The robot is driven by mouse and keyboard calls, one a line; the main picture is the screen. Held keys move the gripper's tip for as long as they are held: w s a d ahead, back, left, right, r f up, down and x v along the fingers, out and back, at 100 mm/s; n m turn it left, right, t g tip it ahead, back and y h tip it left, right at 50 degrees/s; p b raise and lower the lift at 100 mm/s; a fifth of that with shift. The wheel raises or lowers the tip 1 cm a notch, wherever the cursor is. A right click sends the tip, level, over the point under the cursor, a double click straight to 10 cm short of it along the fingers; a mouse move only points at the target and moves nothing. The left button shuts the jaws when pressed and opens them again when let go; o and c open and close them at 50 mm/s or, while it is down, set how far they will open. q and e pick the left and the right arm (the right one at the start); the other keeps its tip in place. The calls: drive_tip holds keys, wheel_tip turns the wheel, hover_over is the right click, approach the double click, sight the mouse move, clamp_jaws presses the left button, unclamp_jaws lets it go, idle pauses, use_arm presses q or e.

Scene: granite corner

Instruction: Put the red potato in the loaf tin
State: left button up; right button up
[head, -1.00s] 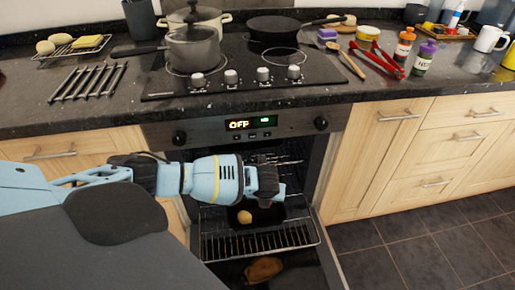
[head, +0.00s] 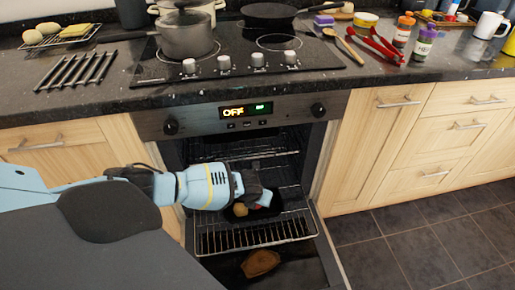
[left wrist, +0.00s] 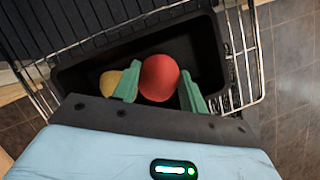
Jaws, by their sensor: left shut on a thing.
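The red potato (left wrist: 159,77) is between the green fingertips of my left gripper (left wrist: 158,92), which is shut on it. The dark loaf tin (left wrist: 82,78) is under the gripper; the potato lies within its outline in the wrist view, but I cannot tell whether it touches the bottom. A yellowish potato (left wrist: 110,82) is in the tin beside the left finger. In the head view my left gripper (head: 264,198) reaches into the open oven and hides much of the tin (head: 272,210). The yellowish potato (head: 240,209) shows just below the gripper. My right gripper is in neither view.
The tin stands on a pulled-out wire rack (head: 222,243). The oven door (head: 300,265) is open below, with a brown object (head: 260,262) on it. Oven side walls and rack edges are close around my arm. The counter above holds pots and utensils.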

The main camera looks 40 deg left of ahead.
use_arm(q)
drive_tip(key=shift+f, duration=0.15)
drive_tip(key=shift+f+b, duration=0.65)
drive_tip(key=shift+f, duration=1.15)
drive_tip(key=o, duration=0.7)
drive_tip(key=shift+f, duration=0.1)
drive_tip(key=shift+r, duration=0.45)
drive_tip(key=shift+p+v, duration=2.35)
drive_tip(key=shift+v, duration=3.35)
